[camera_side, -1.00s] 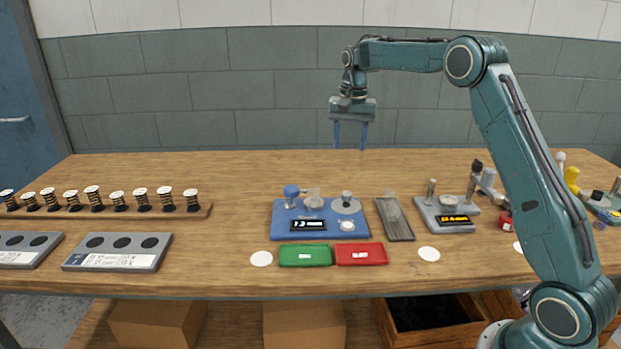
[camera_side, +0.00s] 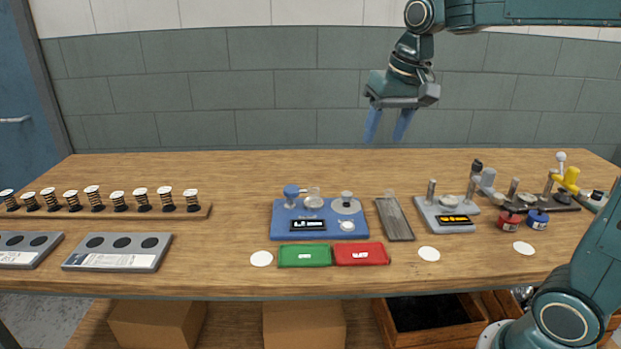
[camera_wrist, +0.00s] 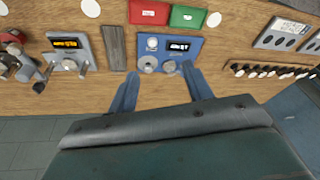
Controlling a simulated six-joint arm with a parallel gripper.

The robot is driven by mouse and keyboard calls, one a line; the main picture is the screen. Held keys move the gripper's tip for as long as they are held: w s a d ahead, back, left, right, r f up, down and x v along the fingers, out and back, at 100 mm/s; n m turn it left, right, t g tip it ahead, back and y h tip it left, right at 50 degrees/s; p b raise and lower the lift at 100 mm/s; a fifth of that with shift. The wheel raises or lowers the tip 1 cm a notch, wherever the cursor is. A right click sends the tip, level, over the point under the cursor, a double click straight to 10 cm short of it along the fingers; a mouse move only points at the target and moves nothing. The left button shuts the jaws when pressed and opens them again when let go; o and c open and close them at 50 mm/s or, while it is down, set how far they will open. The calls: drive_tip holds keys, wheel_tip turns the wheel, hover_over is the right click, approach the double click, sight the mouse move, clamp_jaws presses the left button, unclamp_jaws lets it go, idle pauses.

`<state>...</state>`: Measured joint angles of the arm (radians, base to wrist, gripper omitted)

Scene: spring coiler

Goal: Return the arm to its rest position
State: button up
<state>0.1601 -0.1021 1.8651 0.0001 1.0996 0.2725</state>
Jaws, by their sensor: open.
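My gripper (camera_side: 388,125) hangs high above the back of the bench in the side view, tilted, with its two blue fingers apart and nothing between them. My arm reaches in from the upper right, partly out of frame. In the wrist view the open fingers (camera_wrist: 163,92) show with the bench beyond them. The blue coiler machine (camera_side: 320,217) stands on the bench below and to the left of the gripper, apart from it. It also shows in the wrist view (camera_wrist: 168,48).
A green tray (camera_side: 304,256) and a red tray (camera_side: 361,255) lie at the bench front. A grey gauge (camera_side: 445,215) stands right of a grooved plate (camera_side: 395,219). Several springs stand on a wooden rail (camera_side: 110,212) at left. The air around the gripper is clear.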

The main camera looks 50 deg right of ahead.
drive_tip(key=s+a+f+n+t, duration=0.1)
drive_tip(key=s+a+f+n, duration=0.1)
drive_tip(key=s, duration=0.7)
drive_tip(key=s+a+f+n+t, duration=0.1)
drive_tip(key=s+a+f+n, duration=0.2)
drive_tip(key=s, duration=0.5)
drive_tip(key=shift+s+a+f+y, duration=0.3)
drive_tip(key=shift+s+a+f, duration=0.05)
drive_tip(key=shift+f, duration=0.15)
